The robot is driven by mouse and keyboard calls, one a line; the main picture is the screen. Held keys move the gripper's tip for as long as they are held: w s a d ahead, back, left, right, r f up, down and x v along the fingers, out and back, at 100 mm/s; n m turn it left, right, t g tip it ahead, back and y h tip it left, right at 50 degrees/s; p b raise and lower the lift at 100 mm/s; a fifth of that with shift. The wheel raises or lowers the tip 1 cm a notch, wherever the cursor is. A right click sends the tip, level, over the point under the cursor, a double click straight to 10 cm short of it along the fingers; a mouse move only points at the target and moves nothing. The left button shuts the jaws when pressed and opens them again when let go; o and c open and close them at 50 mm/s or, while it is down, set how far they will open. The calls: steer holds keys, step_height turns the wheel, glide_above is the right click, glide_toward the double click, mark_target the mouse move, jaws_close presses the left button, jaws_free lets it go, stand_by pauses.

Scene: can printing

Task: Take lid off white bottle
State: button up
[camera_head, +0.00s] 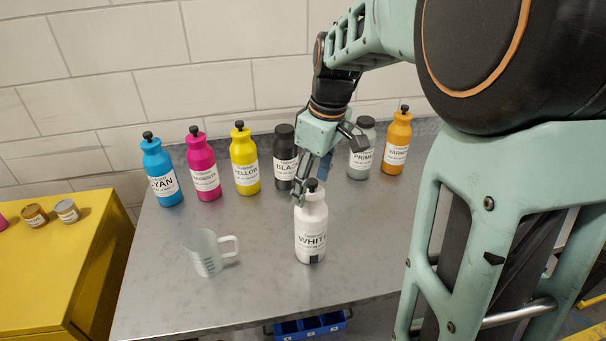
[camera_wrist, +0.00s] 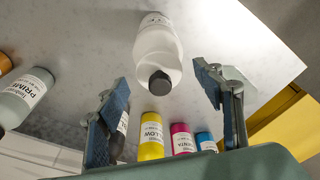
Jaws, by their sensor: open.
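The white bottle (camera_head: 311,230) stands upright near the front middle of the metal table, with a "WHITE" label. Its dark lid (camera_head: 312,185) is on top. In the wrist view the white bottle (camera_wrist: 157,45) and its lid (camera_wrist: 160,84) show between and beyond the fingers. My gripper (camera_head: 313,183) is at the height of the lid in the head view. In the wrist view my gripper (camera_wrist: 163,105) is open, with one blue-padded finger on each side of the lid and clear gaps to it. Nothing is held.
Cyan (camera_head: 162,172), magenta (camera_head: 204,168), yellow (camera_head: 245,160), black (camera_head: 284,155), primer (camera_head: 362,150) and orange (camera_head: 396,142) bottles stand along the back. A clear measuring jug (camera_head: 207,252) is left of the white bottle. A yellow cabinet (camera_head: 60,265) stands left. The table's front left is clear.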

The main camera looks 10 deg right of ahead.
steer(key=shift+c, duration=0.4)
steer(key=c, duration=0.8)
steer(key=shift+r, duration=0.1)
